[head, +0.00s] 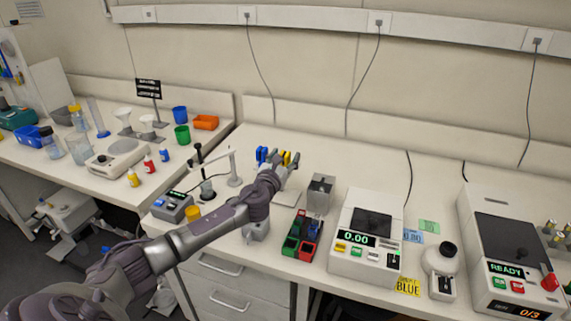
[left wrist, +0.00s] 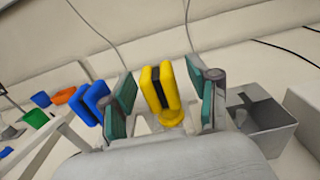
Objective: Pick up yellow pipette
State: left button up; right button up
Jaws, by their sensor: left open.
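A yellow pipette (left wrist: 160,95) with a dark band stands in the middle of the left wrist view. My left gripper (left wrist: 163,100) is open, with one teal finger pad on each side of the pipette and gaps showing between. In the head view the yellow pipette (head: 286,157) shows at the end of my left arm, partly hidden by my left gripper (head: 284,168). A blue pipette (left wrist: 93,102) is just left of the left finger, and it also shows in the head view (head: 262,154). My right gripper is not in view.
A grey metal box (head: 320,193) stands right of the gripper, and a tray with red and green compartments (head: 302,236) lies in front. A balance reading 0.00 (head: 366,232) stands further right. A stand with a pale arm (head: 234,168) is at left.

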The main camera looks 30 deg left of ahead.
pick_arm(q)
grip_shut()
jog(key=shift+r, duration=0.1)
